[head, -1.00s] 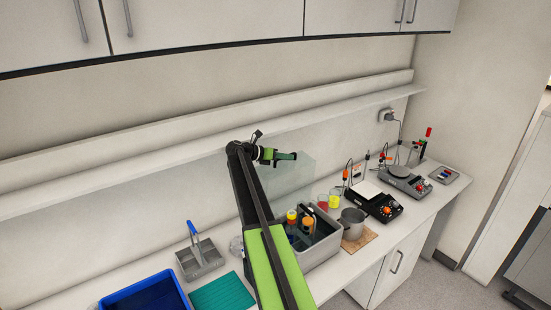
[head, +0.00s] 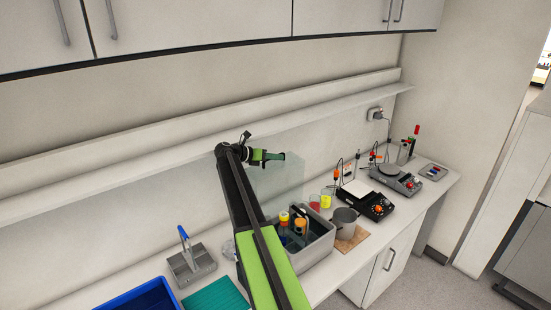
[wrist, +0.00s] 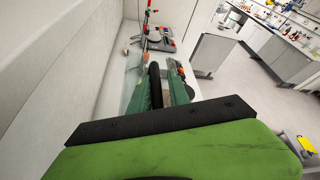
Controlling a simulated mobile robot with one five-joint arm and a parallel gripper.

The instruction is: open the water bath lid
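The water bath (head: 318,256) is a grey tub on the bench, holding bottles with yellow and orange caps. Its clear lid (head: 288,186) stands raised, nearly upright, at the tub's back, so the top of the bath is uncovered. My gripper (head: 275,157) is at the lid's upper edge. In the wrist view my gripper's teal fingers (wrist: 161,88) are apart, with a dark bar-like part (wrist: 154,82) between them, nearer the left finger. The clear lid also shows there (wrist: 131,78). Contact between fingers and lid is not clear.
A grey pot (head: 344,222) stands right of the bath, with a black hot plate (head: 368,200) beyond. A grey caddy with a blue handle (head: 190,264), a teal mat (head: 218,297) and a blue tray (head: 138,296) lie left. A shelf (head: 130,180) runs along the wall behind.

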